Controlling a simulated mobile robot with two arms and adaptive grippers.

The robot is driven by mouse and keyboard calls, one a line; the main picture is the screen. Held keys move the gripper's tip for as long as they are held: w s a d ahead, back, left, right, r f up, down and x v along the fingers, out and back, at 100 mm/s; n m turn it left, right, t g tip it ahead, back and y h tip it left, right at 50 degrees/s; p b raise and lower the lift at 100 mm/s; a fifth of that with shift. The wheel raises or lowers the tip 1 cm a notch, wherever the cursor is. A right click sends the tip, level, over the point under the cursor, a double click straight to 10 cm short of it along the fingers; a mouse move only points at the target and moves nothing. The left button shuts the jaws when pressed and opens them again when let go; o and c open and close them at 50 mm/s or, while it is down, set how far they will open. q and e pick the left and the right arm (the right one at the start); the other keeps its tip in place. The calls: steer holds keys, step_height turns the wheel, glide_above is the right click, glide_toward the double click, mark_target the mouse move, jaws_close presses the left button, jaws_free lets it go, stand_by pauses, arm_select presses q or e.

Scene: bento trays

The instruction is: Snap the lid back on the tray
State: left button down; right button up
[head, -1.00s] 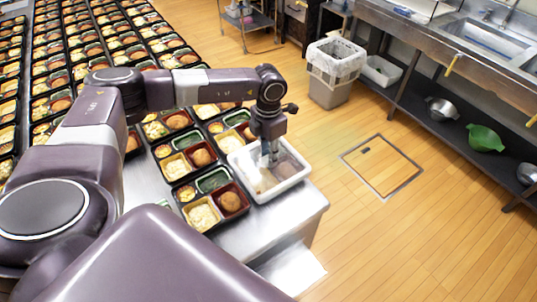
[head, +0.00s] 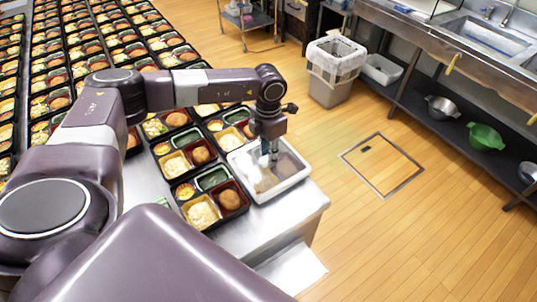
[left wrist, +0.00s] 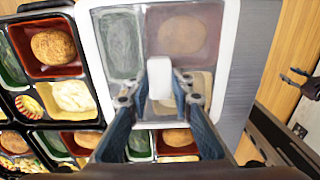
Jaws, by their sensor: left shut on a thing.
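A clear lid with a white rim (head: 238,178) is at the table's right end, beside the filled trays. In the left wrist view the same lid, with its right rim (left wrist: 228,60), fills the middle, and food compartments show through it. My left gripper (head: 269,160) points down at the lid's middle; in the left wrist view its fingers (left wrist: 160,92) are shut on the lid's small white knob (left wrist: 161,78). Whether the lid touches the tray under it, I cannot tell. A small dark two-pronged shape, apparently my right gripper (left wrist: 298,83), shows at the right edge of the left wrist view.
Filled bento trays (head: 222,218) stand close to the lid's left side, and many more cover the table behind. The metal table (head: 290,222) ends just right of the lid. A lined bin (head: 333,85) and a sink counter with bowls stand across the wooden floor.

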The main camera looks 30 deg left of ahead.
arm_select(q)
steer(key=c, duration=1.6)
jaws_free()
steer(key=shift+o, duration=0.5)
steer(key=o, duration=0.5)
steer(key=shift+c, duration=0.2)
steer(key=shift+r, duration=0.15)
steer(key=shift+r+p, duration=2.5)
steer(key=shift+r, duration=1.45)
